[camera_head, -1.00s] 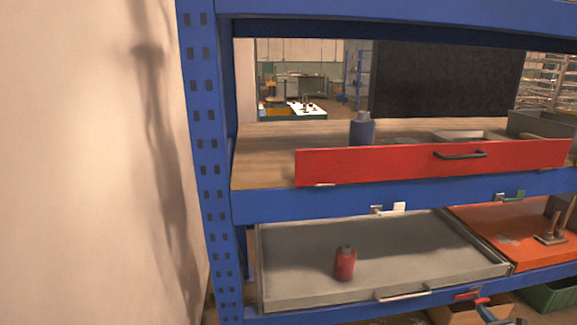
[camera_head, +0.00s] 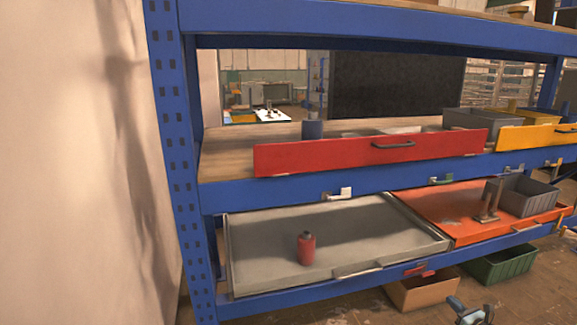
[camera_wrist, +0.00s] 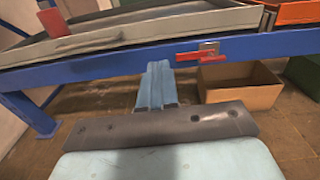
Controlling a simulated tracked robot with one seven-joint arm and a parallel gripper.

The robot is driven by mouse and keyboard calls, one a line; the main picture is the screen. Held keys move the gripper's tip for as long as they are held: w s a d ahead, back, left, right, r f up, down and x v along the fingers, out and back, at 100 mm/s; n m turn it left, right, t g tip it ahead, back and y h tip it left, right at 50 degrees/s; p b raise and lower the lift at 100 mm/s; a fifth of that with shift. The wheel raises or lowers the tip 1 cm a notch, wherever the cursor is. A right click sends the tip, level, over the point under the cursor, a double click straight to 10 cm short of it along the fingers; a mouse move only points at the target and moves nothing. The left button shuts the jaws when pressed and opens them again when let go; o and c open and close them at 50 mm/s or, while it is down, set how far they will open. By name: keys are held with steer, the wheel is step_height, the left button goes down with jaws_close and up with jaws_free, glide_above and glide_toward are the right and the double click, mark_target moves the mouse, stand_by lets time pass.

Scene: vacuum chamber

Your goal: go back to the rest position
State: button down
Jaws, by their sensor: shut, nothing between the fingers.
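My gripper (camera_wrist: 158,72) shows in the wrist view with its blue fingers together, shut and empty. It points toward the blue lower beam of the shelf, apart from any object. In the head view, a blue-grey part at the bottom right edge (camera_head: 470,312) looks like the end of my arm, mostly cut off by the frame.
The blue shelf rack (camera_head: 172,150) stands ahead, beside a pale wall (camera_head: 70,160). A grey drawer (camera_head: 260,270) holds a red bottle (camera_head: 306,248). An orange drawer (camera_head: 450,228) carries a grey bin (camera_head: 525,196). A cardboard box (camera_head: 422,292) and a green crate (camera_head: 500,265) sit below.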

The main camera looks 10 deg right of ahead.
steer(key=w+a+r+n+g+y, duration=0.4)
steer(key=w+a+r+n, duration=0.15)
steer(key=a+r, duration=0.3)
steer(key=w+a+r+n+g+y, duration=0.3)
steer(key=w+a+r+n+y, duration=0.15)
steer(key=a+r+n, duration=0.45)
steer(key=a+r+n+g+h, duration=0.2)
steer(key=a+r+n+g, duration=0.55)
steer(key=a+r, duration=1.05)
steer(key=s+a+r+n+g+h, duration=0.1)
steer(key=s+a+r+n+h, duration=0.15)
steer(key=s+a+r, duration=0.4)
steer(key=s+a+r+n+h, duration=0.2)
steer(key=s+a+r+n, duration=0.2)
steer(key=a+r, duration=0.4)
steer(key=s+a+r+n+t+h, duration=0.1)
steer(key=s+a+r+n, duration=0.1)
steer(key=s, duration=0.6)
steer(key=s+a+r+n+t+h, duration=0.2)
steer(key=s+r, duration=0.4)
steer(key=s, duration=0.3)
steer(key=shift+a+r+n, duration=0.25)
steer(key=shift+a+n, duration=0.5)
steer(key=shift+n, duration=0.5)
